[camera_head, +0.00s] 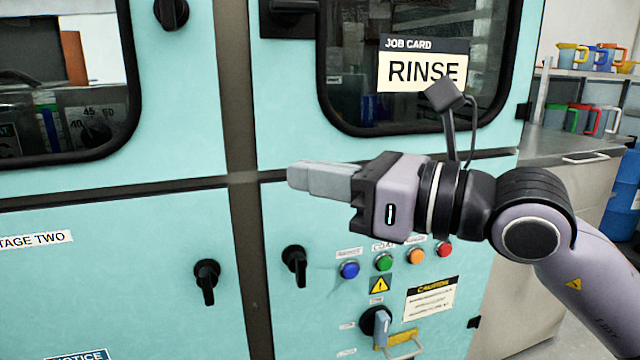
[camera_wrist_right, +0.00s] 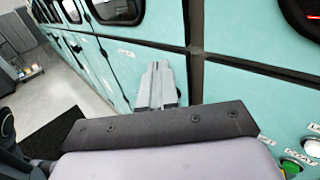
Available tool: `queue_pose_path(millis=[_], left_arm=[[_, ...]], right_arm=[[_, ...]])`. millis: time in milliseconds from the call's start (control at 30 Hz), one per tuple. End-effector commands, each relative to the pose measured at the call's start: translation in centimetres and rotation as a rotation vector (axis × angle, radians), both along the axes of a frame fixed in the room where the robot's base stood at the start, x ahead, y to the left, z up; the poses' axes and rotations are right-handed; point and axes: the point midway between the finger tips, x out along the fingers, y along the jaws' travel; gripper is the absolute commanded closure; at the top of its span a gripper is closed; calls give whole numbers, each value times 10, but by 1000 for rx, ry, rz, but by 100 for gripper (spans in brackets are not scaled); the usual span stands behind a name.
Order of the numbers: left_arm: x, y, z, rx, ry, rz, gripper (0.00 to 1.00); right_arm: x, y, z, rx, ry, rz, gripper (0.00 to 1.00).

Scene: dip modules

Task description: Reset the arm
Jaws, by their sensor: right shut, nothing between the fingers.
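My right gripper (camera_head: 292,175) comes in from the right in the head view, held level in front of the turquoise cabinet (camera_head: 300,225). Its grey fingers are together and empty, pointing left near the dark seam between two panels. In the right wrist view the closed fingers (camera_wrist_right: 157,70) show above the dark gripper body, with turquoise panels behind them. No contact with the cabinet is clear. My left gripper does not show in either view.
Below the gripper are blue (camera_head: 349,270), green (camera_head: 383,262), orange (camera_head: 416,256) and red (camera_head: 444,249) buttons, black handles (camera_head: 295,262) and a rotary switch (camera_head: 376,322). A RINSE job card (camera_head: 422,68) is on the window above. A steel counter (camera_head: 560,150) stands at right.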

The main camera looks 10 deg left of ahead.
Motion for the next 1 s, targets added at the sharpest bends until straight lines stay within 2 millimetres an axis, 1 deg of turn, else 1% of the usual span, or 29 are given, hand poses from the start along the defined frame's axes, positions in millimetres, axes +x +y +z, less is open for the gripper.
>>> queue_pose_path(millis=[167, 267, 367, 433, 567, 667, 767, 867, 967, 1000], left_arm=[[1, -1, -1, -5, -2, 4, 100], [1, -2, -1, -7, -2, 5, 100], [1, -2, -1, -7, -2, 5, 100], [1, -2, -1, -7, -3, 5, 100], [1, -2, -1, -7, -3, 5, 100], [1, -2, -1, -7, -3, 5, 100], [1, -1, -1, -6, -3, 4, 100], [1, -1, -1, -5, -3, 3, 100], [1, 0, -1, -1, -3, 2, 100], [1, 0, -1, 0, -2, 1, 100]], right_arm=[[-10, -4, -1, 4, 4, 2, 100], [-14, -4, -6, 34, 50, 27, 100], [-19, -4, -16, 122, 160, 86, 100], [-24, -5, -25, 217, 273, 138, 100], [-27, -16, -38, 438, 507, 219, 100], [-22, -31, -49, 620, 683, 250, 100], [-12, -50, -66, 811, 859, 256, 100], [1, -72, -89, 1006, 1032, 234, 100], [14, -97, -122, 1204, 1201, 185, 100], [18, -107, -138, 1283, 1267, 159, 100]])
